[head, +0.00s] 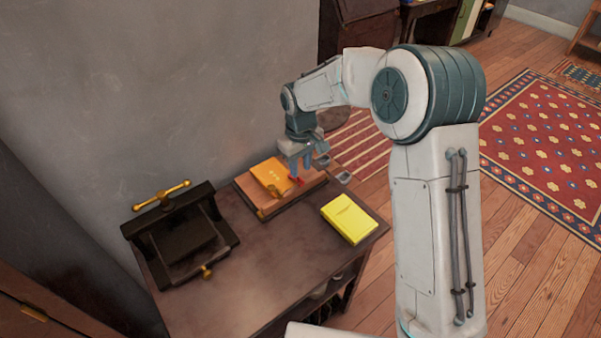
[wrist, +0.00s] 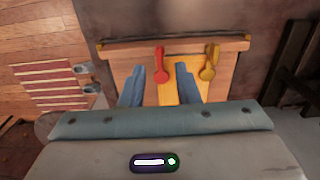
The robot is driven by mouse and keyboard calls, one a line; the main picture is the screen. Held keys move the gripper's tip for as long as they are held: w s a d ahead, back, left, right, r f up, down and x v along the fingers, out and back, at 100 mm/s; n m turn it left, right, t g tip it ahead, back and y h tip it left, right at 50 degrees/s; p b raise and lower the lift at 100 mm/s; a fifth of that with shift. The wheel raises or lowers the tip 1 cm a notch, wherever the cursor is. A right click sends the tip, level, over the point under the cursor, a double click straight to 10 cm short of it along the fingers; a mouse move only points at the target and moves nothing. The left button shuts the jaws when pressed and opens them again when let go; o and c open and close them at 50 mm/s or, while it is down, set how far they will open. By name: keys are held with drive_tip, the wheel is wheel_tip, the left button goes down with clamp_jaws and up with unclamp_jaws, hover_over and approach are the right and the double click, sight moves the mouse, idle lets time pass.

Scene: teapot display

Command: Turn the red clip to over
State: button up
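The red clip (wrist: 161,62) is at the edge of a wooden board (wrist: 232,62) in the wrist view, its round end pointing towards my gripper (wrist: 160,68). In the head view, a bit of the red clip (head: 298,181) shows beneath my gripper (head: 300,170). My gripper is open, and its two blue fingers appear on either side of the red clip in the wrist view. I cannot tell whether either finger touches it. A gold clip (wrist: 208,66) sits to the right of the red one. An orange-yellow sheet or cover (head: 270,176) lies on the board.
The board stands on a dark table (head: 262,290). A yellow book (head: 349,218) lies to its right, near the table's edge. A black press (head: 180,238) with brass handles stands at the left. A grey wall rises behind. The table's front is mostly clear.

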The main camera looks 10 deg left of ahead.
sight(302, 179)
wheel_tip(302, 179, up, 10)
idle(0.3)
idle(0.3)
drive_tip(key=s+d+r+m+t, duration=0.1)
drive_tip(key=s+d+r+m, duration=0.15)
drive_tip(key=s+d, duration=0.4)
drive_tip(key=s+d+r+m+t, duration=0.1)
drive_tip(key=s+d+r+m, duration=0.2)
drive_tip(key=d, duration=0.6)
drive_tip(key=s+d+f+m+p, duration=0.1)
drive_tip(key=s+d+m, duration=0.3)
drive_tip(key=s+d, duration=0.6)
drive_tip(key=s, duration=0.4)
drive_tip(key=shift+s+d+t, duration=0.2)
drive_tip(key=shift+t, duration=0.2)
drive_tip(key=shift+m, duration=0.25)
